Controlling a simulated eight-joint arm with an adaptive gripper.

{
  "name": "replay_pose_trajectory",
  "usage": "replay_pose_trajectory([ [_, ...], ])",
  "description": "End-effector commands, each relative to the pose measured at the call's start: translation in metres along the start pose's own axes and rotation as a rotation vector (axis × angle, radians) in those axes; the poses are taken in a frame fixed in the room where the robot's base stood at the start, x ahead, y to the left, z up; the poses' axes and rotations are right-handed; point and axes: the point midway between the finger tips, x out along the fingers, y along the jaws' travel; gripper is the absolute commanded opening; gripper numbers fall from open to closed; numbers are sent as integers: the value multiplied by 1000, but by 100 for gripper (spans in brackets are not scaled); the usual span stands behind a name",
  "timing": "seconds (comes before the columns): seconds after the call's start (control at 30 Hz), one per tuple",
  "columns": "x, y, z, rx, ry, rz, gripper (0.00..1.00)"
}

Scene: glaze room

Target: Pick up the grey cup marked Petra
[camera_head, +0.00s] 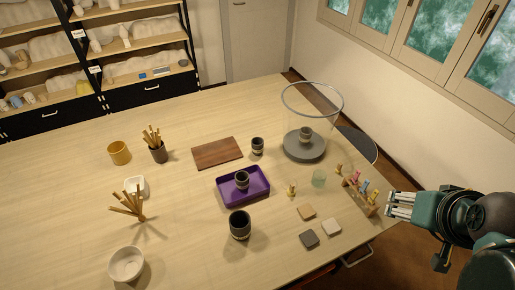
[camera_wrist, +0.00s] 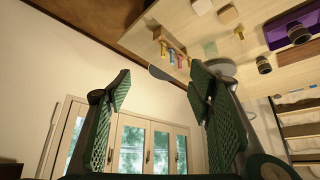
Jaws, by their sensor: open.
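Several dark grey cups with a pale band stand on the table. One stands alone at the front, the front cup (camera_head: 240,226). Another cup (camera_head: 242,180) is in the purple tray (camera_head: 225,199). A third cup (camera_head: 257,147) stands behind the tray, right of a brown board. A fourth cup (camera_head: 305,133) is inside a clear cylinder on a grey disc (camera_head: 296,149). No name is readable on any cup, so I cannot tell which is Petra. My gripper (camera_head: 391,205) is at the table's right edge, apart from every cup. In the wrist view my gripper (camera_wrist: 160,86) is open and empty.
The clear cylinder (camera_head: 283,112) rises around its cup. A rack with coloured pieces (camera_head: 360,197) stands near my gripper. The front middle has free room.

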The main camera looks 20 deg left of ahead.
Motion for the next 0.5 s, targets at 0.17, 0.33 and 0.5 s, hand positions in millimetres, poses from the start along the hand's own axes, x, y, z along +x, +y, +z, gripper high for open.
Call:
replay_pose_trajectory([
  [0.17, -16, 0, -11, 0, 0, 0, 52],
  [0.33, -30, 0, -22, 0, 0, 0, 52],
  [0.5, -36, -4, -33, -23, -9, -6, 52],
])
